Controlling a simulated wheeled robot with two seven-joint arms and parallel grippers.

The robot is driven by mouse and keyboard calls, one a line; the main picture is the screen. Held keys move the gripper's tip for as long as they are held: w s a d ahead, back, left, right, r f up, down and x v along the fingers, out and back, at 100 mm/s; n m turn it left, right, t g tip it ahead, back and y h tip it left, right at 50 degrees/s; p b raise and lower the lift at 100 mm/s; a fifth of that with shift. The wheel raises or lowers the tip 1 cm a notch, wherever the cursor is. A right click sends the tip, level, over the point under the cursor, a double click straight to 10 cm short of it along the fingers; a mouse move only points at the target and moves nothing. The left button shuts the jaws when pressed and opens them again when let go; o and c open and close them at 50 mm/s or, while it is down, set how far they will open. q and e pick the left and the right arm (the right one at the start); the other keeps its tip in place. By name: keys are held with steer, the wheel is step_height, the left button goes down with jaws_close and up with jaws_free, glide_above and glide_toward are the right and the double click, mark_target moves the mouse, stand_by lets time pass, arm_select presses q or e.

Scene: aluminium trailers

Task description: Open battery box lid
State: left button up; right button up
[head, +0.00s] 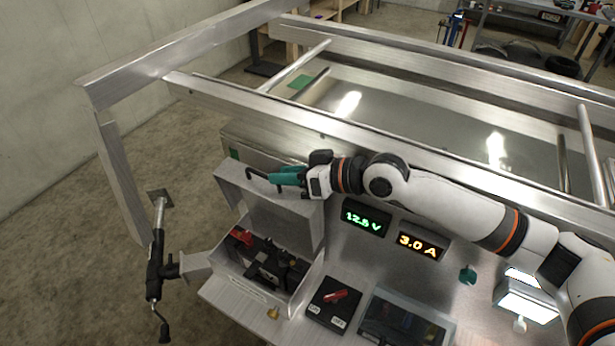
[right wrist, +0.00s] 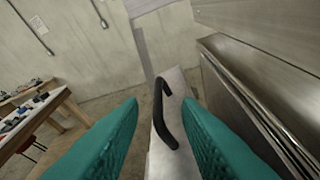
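The battery box (head: 245,285) stands on the trailer's front, with a black battery (head: 272,262) and a red terminal cover (head: 241,236) visible inside. Its metal lid (head: 275,222) is raised, standing up at the back of the box. A black handle (head: 256,174) is on the lid and also shows in the right wrist view (right wrist: 159,112). My right gripper (head: 283,177) is at the lid's upper edge beside the handle. Its teal fingers are apart, and the handle shows in the gap between them, not clamped. My left gripper is not in view.
A jack with a black crank (head: 155,265) stands left of the box. Right of it are a red switch panel (head: 333,298), a voltage display (head: 364,217) and a current display (head: 420,245). Trailer rails (head: 400,160) run behind my right arm. Floor at left is clear.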

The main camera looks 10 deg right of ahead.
steer(key=b+v, duration=0.1)
steer(key=v, duration=0.4)
steer(key=shift+s+d+r, duration=0.15)
steer(key=shift+d, duration=0.1)
